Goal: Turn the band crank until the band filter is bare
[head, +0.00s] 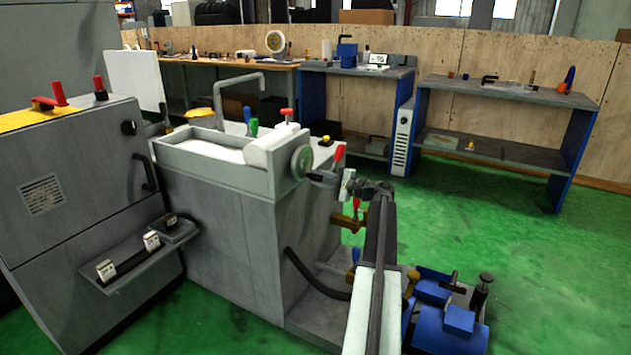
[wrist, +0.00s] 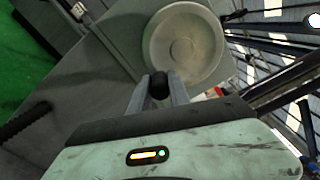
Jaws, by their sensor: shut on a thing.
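The band filter (head: 215,183) is a grey tank with a raised rim. A white sheet (head: 205,146) lies in it, with a white roll (head: 272,147) at its right end. The band crank (head: 301,160) is a round disc on the tank's right end wall; the wrist view shows its face (wrist: 184,44) close up. Its black knob (wrist: 158,87) sits between my fingers. My gripper (wrist: 159,92) is shut on that knob, at the lower edge of the disc in this view. In the head view the fingertips are small and partly hidden by my arm.
A red-handled lever (head: 338,153) stands close to my gripper. A grey cabinet (head: 70,190) stands at the left. A blue pump (head: 447,325) is on the floor at lower right. Green floor (head: 490,225) is clear to the right, before the benches (head: 510,95).

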